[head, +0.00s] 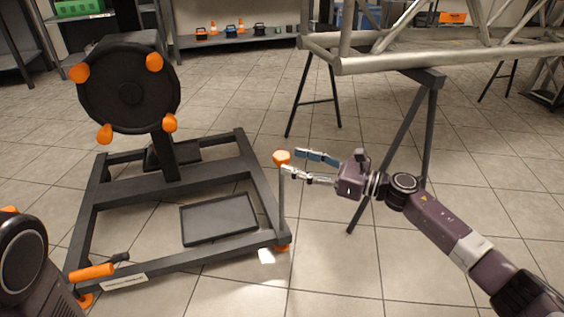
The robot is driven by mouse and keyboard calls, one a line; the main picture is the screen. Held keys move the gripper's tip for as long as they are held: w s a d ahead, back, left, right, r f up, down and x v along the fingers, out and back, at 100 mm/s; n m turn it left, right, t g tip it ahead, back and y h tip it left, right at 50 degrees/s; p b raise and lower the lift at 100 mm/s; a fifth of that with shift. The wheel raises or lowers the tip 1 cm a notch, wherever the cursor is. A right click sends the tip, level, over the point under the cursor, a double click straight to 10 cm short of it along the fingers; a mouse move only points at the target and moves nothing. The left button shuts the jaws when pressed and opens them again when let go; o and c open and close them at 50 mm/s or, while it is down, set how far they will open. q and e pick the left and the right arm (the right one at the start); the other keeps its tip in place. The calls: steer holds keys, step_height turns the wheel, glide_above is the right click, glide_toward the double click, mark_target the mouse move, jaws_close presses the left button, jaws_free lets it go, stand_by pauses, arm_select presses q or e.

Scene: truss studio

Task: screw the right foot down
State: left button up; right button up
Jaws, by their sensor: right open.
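My right gripper (292,162) is open and comes in from the right at knob height. Its fingertips are close to the knob, one nearly in line with it; I cannot tell whether they touch. My left gripper is not in view; only a dark rounded arm part shows at the left edge.
The frame carries a black round plate (130,88) with orange knobs and a flat tray (219,219). An orange handle (91,272) lies at its front left. A silver truss (450,57) on dark trestles stands behind my right arm. Tiled floor at front right is clear.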

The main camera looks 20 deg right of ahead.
mark_target(282, 155)
steer(key=shift+b+x, duration=0.75)
steer(key=shift+x, duration=1.7)
steer(key=shift+c, duration=0.5)
